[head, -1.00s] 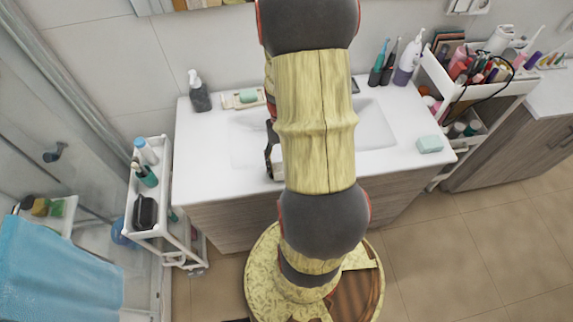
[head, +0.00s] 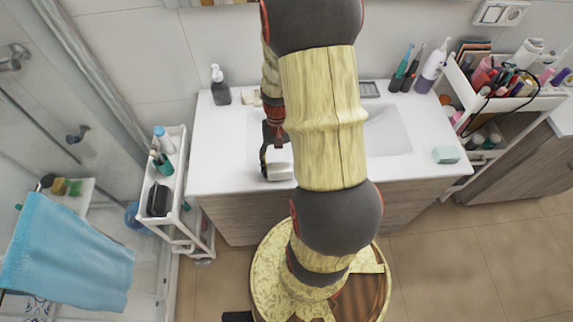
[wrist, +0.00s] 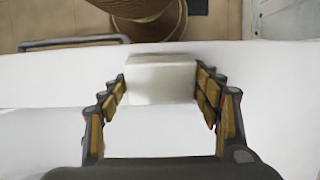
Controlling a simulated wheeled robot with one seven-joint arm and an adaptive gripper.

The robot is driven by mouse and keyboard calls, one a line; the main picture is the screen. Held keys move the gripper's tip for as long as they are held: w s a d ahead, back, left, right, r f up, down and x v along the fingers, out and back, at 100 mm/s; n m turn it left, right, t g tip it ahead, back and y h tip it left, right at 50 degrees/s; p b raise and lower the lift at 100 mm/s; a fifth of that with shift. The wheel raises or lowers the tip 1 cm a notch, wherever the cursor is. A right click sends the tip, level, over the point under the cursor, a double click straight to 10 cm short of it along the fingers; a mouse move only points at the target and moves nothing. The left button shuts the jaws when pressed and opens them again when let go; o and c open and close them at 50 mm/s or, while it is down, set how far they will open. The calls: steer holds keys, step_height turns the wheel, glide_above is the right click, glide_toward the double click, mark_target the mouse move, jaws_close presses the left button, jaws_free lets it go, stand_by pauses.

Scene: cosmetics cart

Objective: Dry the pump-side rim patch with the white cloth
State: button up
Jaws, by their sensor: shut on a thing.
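The white cloth (wrist: 161,80) shows as a pale folded block between the fingertips in the wrist view. In the head view the cloth (head: 279,172) is at the front rim of the white sink counter (head: 222,150). My gripper (head: 268,165) is shut on the cloth, and both fingers flank it in the wrist view (wrist: 161,88). I cannot tell whether the cloth touches the counter. The dark pump bottle (head: 220,90) stands at the counter's back left. No wet patch can be made out on the rim. My arm hides part of the basin (head: 385,130).
A pale green block (head: 446,155) lies at the counter's right. Toothbrushes and bottles (head: 430,70) stand at the back right. A white cart (head: 180,185) is left; a loaded cosmetics cart (head: 485,105) is right.

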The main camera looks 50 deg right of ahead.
mark_target(271, 167)
steer(key=shift+w+a+f, duration=0.1)
steer(key=shift+w+a, duration=0.95)
steer(key=shift+w, duration=0.15)
steer(key=shift+s+d+p, duration=0.6)
steer(key=shift+s+d, duration=0.9)
steer(key=shift+s, duration=0.25)
steer(key=shift+s+d, duration=0.8)
steer(key=shift+s, duration=0.2)
steer(key=shift+s+d, duration=0.8)
steer(key=shift+s, duration=0.15)
steer(key=shift+w+a+p, duration=0.35)
steer(key=shift+w+a, duration=0.45)
steer(key=shift+w, duration=0.15)
steer(key=shift+w+a+p, duration=0.3)
steer(key=shift+w+a, duration=0.45)
steer(key=shift+w, duration=0.2)
steer(key=shift+w+a, duration=1.55)
steer(key=shift+w, duration=0.2)
steer(key=shift+s+d+p, duration=0.4)
steer(key=shift+s+d, duration=1.15)
steer(key=shift+s, duration=0.3)
steer(key=shift+s+d+p, duration=0.4)
steer(key=shift+s+d, duration=1.15)
steer(key=shift+s, duration=0.25)
step_height(271, 167, up, 7)
steer(key=p, duration=0.5)
steer(key=shift+p, duration=0.35)
